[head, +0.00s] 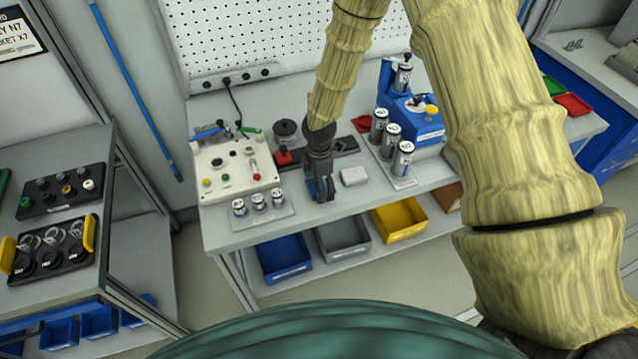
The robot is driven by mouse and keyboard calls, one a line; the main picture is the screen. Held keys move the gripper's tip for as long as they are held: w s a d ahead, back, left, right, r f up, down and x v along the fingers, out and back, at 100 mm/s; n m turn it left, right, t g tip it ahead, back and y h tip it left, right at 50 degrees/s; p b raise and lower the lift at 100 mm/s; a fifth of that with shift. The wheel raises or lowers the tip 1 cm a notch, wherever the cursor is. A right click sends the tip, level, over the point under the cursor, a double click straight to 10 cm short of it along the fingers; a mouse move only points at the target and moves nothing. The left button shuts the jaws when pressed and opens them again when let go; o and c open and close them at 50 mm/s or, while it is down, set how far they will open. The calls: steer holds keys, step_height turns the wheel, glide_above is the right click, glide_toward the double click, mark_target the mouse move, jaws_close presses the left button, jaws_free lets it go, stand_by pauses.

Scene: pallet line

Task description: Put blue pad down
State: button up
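My gripper (322,190) points down over the front middle of the grey workbench (225,228). A small blue pad (311,187) shows at its dark fingers, which partly hide it. The fingers appear shut on the pad. The pad's underside is hidden, so I cannot tell whether it touches the bench top. A white block (354,176) lies just right of the gripper.
A white control box (235,165) and a tray of small cylinders (262,220) stand left. Several larger cylinders (402,158) and a blue machine (418,122) stand right. Blue (285,258), grey (343,238) and yellow (400,220) bins sit below the bench.

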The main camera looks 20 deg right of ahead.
steer(key=shift+r, duration=0.2)
step_height(320, 180, up, 12)
steer(key=b, duration=0.4)
steer(key=shift+f, duration=0.1)
stand_by(0.5)
